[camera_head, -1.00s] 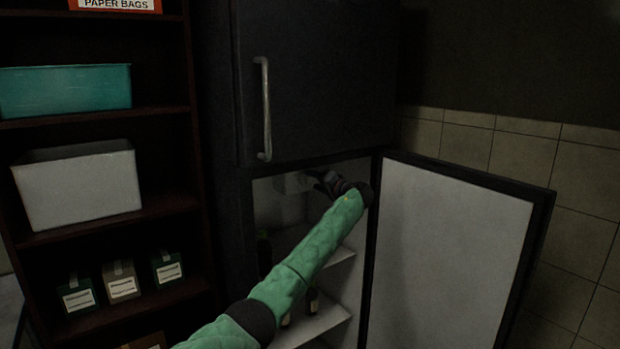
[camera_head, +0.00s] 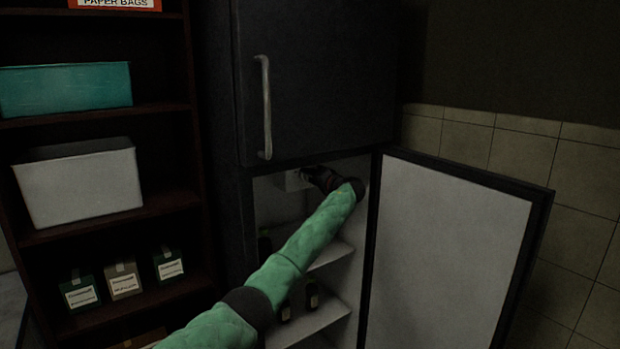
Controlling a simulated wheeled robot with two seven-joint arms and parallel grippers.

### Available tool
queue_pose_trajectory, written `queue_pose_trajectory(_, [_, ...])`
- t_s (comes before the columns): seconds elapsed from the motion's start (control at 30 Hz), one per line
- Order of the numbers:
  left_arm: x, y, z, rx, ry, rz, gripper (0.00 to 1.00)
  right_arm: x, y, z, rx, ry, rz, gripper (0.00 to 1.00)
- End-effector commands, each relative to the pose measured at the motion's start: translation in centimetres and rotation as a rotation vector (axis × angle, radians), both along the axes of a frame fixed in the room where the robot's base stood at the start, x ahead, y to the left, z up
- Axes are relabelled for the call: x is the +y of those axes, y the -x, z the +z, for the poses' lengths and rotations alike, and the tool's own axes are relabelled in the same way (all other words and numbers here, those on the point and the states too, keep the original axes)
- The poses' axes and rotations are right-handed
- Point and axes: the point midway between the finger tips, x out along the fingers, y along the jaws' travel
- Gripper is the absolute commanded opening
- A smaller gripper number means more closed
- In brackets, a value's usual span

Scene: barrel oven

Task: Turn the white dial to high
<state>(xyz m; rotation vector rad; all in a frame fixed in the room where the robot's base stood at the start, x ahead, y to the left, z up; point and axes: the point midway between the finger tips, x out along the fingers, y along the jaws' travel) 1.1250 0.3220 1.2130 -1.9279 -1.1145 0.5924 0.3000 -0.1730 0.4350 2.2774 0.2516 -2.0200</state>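A small white box (camera_head: 291,181) sits at the top inside the open lower fridge compartment. My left gripper (camera_head: 308,174) is at the right side of this box, close to it or touching it. The gripper is dark and small in the shadow, so I cannot tell whether its fingers are open or shut. The white dial cannot be made out; the gripper covers that part of the box. My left arm in its green sleeve reaches up from the bottom of the picture into the compartment. My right gripper is not in view.
The lower fridge door (camera_head: 448,255) stands wide open to the right. The upper door (camera_head: 318,75) is shut. Bottles (camera_head: 312,294) stand on the fridge shelves below my arm. A dark shelf unit with a white bin (camera_head: 80,187) and a teal bin (camera_head: 65,89) is at left.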

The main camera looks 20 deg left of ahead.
Motion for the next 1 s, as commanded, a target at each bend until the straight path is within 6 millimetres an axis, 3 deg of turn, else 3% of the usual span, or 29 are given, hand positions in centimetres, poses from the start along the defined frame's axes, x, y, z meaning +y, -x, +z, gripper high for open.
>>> queue_pose_trajectory(0.43, [0.0, 0.0, -0.4, 0.072, -0.055, 0.001, 0.15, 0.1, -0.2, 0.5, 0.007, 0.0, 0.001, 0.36])
queue_pose_trajectory(0.7, [-0.1, 0.0, -0.6, 0.236, -0.183, -0.001, 0.15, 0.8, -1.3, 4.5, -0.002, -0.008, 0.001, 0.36])
queue_pose_trajectory(1.0, [0.0, 0.1, -0.6, 0.464, -0.359, 0.001, 0.15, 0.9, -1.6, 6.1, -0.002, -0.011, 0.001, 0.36])
